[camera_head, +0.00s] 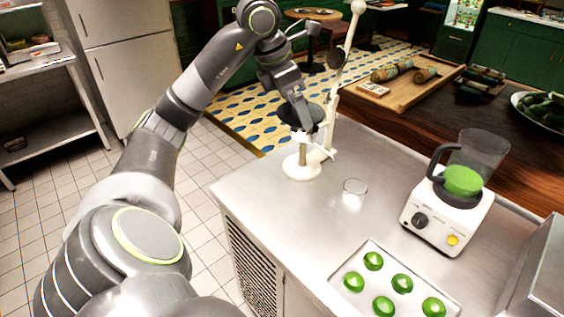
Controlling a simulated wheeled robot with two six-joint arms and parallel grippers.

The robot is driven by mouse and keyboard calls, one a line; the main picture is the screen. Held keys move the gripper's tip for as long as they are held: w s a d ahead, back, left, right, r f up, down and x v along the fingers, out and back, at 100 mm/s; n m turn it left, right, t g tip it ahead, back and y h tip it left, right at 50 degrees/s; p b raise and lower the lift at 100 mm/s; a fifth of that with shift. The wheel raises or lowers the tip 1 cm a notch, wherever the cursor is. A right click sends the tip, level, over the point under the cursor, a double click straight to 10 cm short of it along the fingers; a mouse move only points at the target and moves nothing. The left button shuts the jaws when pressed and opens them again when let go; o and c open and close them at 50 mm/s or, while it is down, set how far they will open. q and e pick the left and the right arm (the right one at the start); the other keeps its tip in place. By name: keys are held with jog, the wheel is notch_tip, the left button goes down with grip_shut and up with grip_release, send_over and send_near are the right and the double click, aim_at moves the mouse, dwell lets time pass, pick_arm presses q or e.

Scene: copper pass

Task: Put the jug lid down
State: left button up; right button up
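The jug lid (313,113) looks like a dark round disc at my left gripper (305,128), above the far left part of the steel counter. My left gripper appears shut on it, though the fingers are partly hidden. The lid is in the air, close to a white stand with a tall lever (303,167). The blender jug (478,153) stands on its white base at the right, open on top, with green contents. My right gripper is out of view.
An empty clear glass (354,187) stands mid-counter. A tray (338,293) with several green halved fruits lies at the front. The steel counter (265,205) has bare room left of the glass and between glass and tray. A wooden counter with a board (400,98) runs behind.

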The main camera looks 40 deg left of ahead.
pick_arm(q)
jog(key=s+d+f+m+g+h+b, duration=0.1)
jog(key=s+d+f+m+b, duration=0.15)
jog(key=d+f, duration=0.45)
jog(key=s+d+f+m+g+h+b, duration=0.15)
jog(key=f+m+b, duration=0.25)
jog(key=f, duration=0.7)
send_over(313, 235)
jog(key=a, duration=0.1)
jog(key=shift+t+y, duration=0.35)
jog(key=shift+t, duration=0.1)
jog(key=f, duration=0.3)
jog(key=f+p, duration=0.1)
jog(key=f, duration=0.1)
jog(key=shift+s+a+f, duration=0.1)
jog(key=shift+s+f, duration=0.25)
jog(key=shift+s, duration=0.05)
notch_tip(313, 235, down, 4)
jog(key=shift+f, duration=0.1)
jog(key=shift+f, duration=0.15)
jog(key=o, duration=0.6)
jog(key=shift+o, duration=0.2)
